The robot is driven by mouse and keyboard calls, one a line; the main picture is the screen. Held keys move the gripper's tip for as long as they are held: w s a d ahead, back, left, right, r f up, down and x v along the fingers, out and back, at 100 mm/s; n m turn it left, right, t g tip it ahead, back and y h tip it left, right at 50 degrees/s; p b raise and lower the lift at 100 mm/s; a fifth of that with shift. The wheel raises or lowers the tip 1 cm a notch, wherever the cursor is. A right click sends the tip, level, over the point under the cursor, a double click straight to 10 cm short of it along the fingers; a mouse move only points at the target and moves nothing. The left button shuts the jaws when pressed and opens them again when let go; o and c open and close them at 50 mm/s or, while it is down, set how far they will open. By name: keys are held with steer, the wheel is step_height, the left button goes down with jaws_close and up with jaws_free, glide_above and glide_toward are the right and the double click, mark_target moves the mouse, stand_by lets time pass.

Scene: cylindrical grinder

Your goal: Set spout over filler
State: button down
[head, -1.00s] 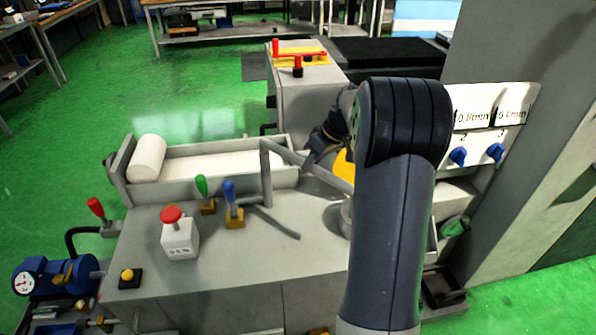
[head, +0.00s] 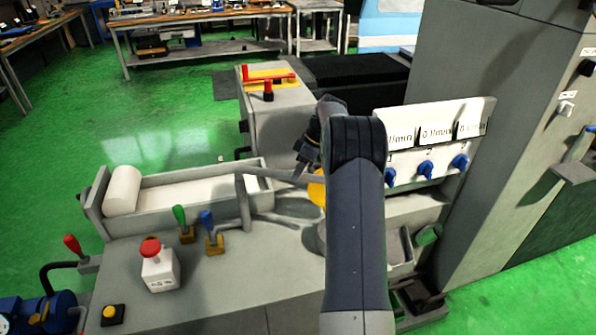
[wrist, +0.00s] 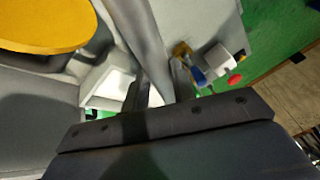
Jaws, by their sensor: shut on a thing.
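The spout (head: 282,175) is a grey bar reaching right from the top of a grey upright post (head: 243,203) on the machine top. My gripper (head: 306,165) is at the spout's outer part, and its tip is partly hidden by my arm. In the wrist view, my gripper (wrist: 158,92) is shut on the spout (wrist: 145,35), which runs up from between the jaws. A yellow round disc (wrist: 42,22) lies to the upper left, apart from the jaws; it also shows beside my arm in the head view (head: 317,191). I cannot tell which part is the filler.
A red-topped button box (head: 158,268) and green and blue levers (head: 207,222) stand on the machine top. A trough with a white roll (head: 123,190) lies behind them. A panel with blue knobs (head: 425,169) stands right of my arm, beside a tall grey cabinet (head: 470,110).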

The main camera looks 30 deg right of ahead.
steer(key=c, duration=1.2)
jaws_free()
steer(key=shift+o, duration=0.2)
steer(key=shift+r, duration=0.1)
steer(key=v, duration=1)
steer(key=shift+d+r+b, duration=0.15)
steer(key=shift+r+b, duration=0.1)
steer(key=shift+b, duration=0.05)
steer(key=shift+f, duration=0.15)
